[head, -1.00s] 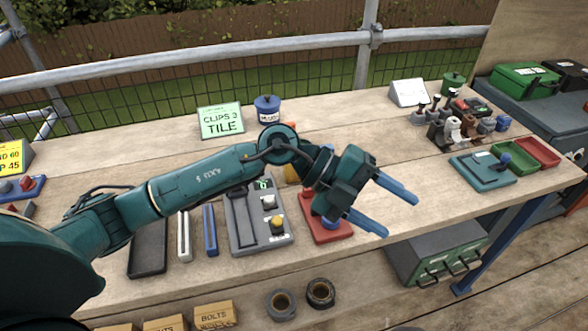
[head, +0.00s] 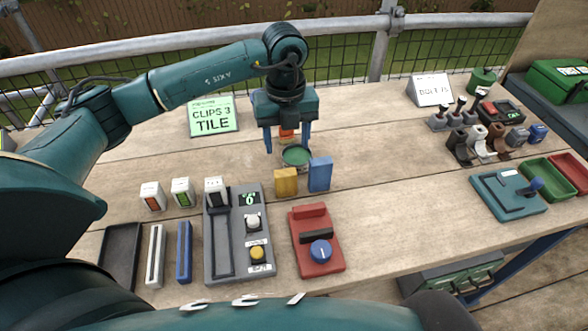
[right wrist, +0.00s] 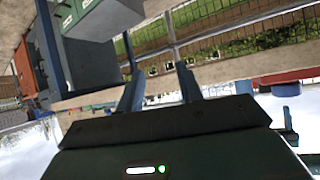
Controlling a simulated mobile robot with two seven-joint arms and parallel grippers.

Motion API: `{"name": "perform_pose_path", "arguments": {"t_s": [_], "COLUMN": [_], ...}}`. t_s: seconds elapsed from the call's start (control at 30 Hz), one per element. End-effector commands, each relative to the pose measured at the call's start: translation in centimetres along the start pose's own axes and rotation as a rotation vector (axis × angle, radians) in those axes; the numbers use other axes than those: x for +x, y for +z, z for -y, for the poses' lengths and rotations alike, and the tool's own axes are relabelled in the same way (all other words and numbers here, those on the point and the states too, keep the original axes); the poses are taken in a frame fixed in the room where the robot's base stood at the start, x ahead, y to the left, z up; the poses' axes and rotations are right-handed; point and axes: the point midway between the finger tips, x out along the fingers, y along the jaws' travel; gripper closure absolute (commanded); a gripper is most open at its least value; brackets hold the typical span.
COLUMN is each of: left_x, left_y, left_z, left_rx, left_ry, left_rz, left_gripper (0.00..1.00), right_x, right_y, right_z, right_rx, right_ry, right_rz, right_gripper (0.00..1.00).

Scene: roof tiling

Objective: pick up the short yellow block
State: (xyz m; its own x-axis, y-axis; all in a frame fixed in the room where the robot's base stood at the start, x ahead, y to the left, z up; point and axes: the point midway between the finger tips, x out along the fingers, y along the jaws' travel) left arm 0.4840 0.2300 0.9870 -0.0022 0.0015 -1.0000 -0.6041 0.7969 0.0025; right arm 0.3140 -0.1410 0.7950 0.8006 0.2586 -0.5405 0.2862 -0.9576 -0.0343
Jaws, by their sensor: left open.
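The short yellow block (head: 286,182) stands upright on the wooden table in the head view. A taller blue block (head: 320,174) stands just to its right. My left gripper (head: 287,150) points down behind the blocks, its two blue fingers apart. It is farther back than the yellow block and not touching it. An orange piece (head: 287,136) shows between its fingers, partly hidden, and a round green-topped container (head: 296,156) is just below them. My right gripper (right wrist: 158,82) shows only in the right wrist view, fingers apart with nothing between them.
A grey panel (head: 222,266) with a display and buttons and a red box with a blue knob (head: 320,251) lie in front of the blocks. A green sign (head: 213,116) stands at back left. Bare table (head: 390,175) lies right of the blocks.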

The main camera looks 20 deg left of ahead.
Motion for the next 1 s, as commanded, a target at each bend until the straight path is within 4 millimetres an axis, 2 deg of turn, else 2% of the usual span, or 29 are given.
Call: {"name": "perform_pose_path", "arguments": {"t_s": [0.33,0.57,0.77,0.9,1.0], "left_x": [6.1,7.8,10.6,12.3,12.7], "left_y": [-0.1,-0.2,-0.5,-0.4,-0.4], "left_z": [-0.1,-0.1,-0.5,-0.4,-0.4], "left_rx": [0.001,0.001,0.002,0.002,0.002], "left_ry": [0.003,0.001,0.004,0.001,0.0], "left_rz": [-0.005,-0.004,-0.006,-0.004,-0.003], "left_gripper": [0.44,0.44,0.44,0.44,0.44], "right_x": [-0.8,-0.8,-1.2,-0.9,-0.8], "right_y": [1.5,1.3,0.2,0.4,0.7], "right_z": [0.2,-0.1,-0.5,-0.6,-0.6], "right_rx": [0.009,0.01,0.013,0.016,0.019], "right_ry": [0.001,0.009,0.019,0.024,0.025], "right_rz": [0.047,0.048,0.046,0.05,0.056], "right_gripper": [0.64,0.64,0.64,0.64,0.64]}}
